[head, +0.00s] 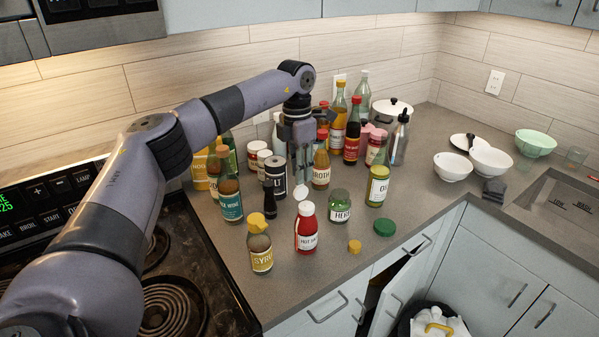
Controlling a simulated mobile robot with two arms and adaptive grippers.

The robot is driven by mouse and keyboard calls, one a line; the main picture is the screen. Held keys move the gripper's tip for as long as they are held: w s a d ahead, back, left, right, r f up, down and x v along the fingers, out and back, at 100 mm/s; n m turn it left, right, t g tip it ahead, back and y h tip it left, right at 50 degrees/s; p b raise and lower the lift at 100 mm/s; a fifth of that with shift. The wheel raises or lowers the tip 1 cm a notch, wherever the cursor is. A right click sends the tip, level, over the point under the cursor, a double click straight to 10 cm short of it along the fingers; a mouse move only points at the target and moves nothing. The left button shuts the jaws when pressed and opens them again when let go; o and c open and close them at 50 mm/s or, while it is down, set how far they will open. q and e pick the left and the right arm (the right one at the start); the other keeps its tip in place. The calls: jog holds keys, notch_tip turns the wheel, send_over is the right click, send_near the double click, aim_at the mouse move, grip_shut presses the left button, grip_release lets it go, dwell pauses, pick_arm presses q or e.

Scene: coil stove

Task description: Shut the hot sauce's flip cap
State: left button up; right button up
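The hot sauce (306,232) is a red bottle with a white cap, standing upright near the front of the counter. A white piece, which looks like its flip lid (301,192), stands raised behind the top of the cap. My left gripper (301,178) points down just above and behind the bottle, with its fingertips close to the raised lid. I cannot tell whether they touch it, or how far apart the fingers are. My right gripper is not in view.
A syrup bottle (260,245) stands left of the hot sauce and a green herb jar (340,207) right of it. A yellow cap (354,247) and a green lid (384,227) lie nearby. Several bottles crowd behind. The stove (205,262) is at left; white bowls (453,167) are at right.

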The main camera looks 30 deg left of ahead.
aim_at(301, 190)
pick_arm(q)
jog(key=shift+f, duration=1.1)
jog(key=shift+c, duration=0.6)
grip_shut()
